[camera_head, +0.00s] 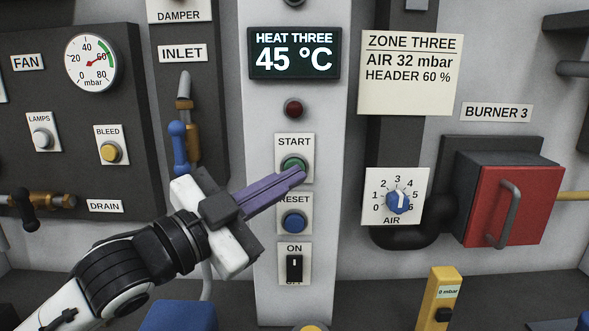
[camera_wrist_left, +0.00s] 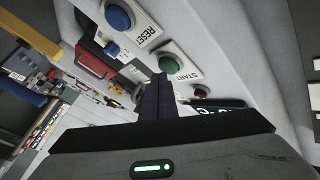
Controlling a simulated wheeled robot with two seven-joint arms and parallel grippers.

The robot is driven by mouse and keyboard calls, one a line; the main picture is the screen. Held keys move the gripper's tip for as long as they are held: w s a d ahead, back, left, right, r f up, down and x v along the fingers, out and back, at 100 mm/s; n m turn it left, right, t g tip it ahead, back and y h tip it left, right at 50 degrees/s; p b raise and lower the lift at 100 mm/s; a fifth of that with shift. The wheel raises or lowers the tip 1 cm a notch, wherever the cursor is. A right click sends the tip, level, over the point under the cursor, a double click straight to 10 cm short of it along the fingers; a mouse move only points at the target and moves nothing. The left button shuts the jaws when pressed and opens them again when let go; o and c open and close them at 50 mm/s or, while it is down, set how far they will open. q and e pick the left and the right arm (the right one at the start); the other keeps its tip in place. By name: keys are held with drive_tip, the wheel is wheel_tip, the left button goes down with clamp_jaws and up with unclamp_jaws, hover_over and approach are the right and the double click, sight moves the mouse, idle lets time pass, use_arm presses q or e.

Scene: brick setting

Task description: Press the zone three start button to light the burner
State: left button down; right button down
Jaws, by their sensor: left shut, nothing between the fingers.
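The green START button (camera_head: 294,164) sits on its white plate on the grey column, below a dark red lamp (camera_head: 293,108). My left gripper (camera_head: 301,175) is shut and empty. Its purple fingers point right and up, and their tips overlap the lower edge of the START plate in the head view. In the left wrist view the green START button (camera_wrist_left: 174,58) shows just beyond the fingertips (camera_wrist_left: 160,77). I cannot tell whether the tips touch it. The display (camera_head: 294,53) reads HEAT THREE 45 °C. My right gripper is not in view.
To the right are the AIR dial (camera_head: 398,200) and the red BURNER 3 box (camera_head: 515,205). A blue-handled inlet valve (camera_head: 180,148) stands close behind my left gripper.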

use_arm(q)
drive_tip(key=shift+w, duration=0.45)
idle(0.4)
drive_tip(key=shift+p, duration=0.3)
drive_tip(key=shift+s, duration=0.85)
drive_tip(key=s, duration=0.5)
drive_tip(key=shift+p, duration=0.35)
